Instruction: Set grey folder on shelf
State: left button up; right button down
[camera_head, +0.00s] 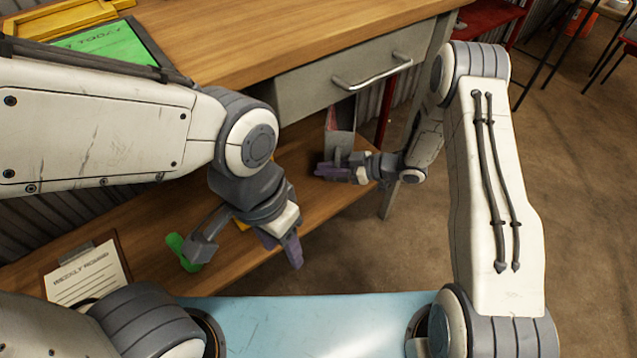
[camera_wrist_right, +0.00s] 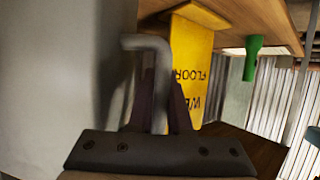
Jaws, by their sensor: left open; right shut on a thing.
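The grey folder (camera_head: 341,143) is an upright, box-like file with something reddish inside. In the head view it is under the drawer, at the right end of the lower wooden shelf (camera_head: 330,198). My right gripper (camera_head: 332,172) is shut on it. My left gripper (camera_head: 282,246) is open and empty, above the front of the shelf.
A yellow wet-floor sign (camera_wrist_right: 196,55) and a green object (camera_wrist_right: 253,58) stand on the shelf, upside down in the wrist view. A clipboard (camera_head: 85,275) lies at the shelf's left. The desk top (camera_head: 330,30) and drawer (camera_head: 310,88) overhang the shelf.

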jog(key=f+b, duration=0.1)
jog(key=a+f, duration=0.1)
jog(key=f, duration=0.1)
jog(key=w+f+b, duration=0.1)
jog(key=f, duration=0.1)
jog(key=shift+a+f+b, duration=0.1)
jog(key=shift+a+b, duration=0.25)
jog(key=c, duration=0.8)
grip_release()
jog(key=shift+c, duration=0.2)
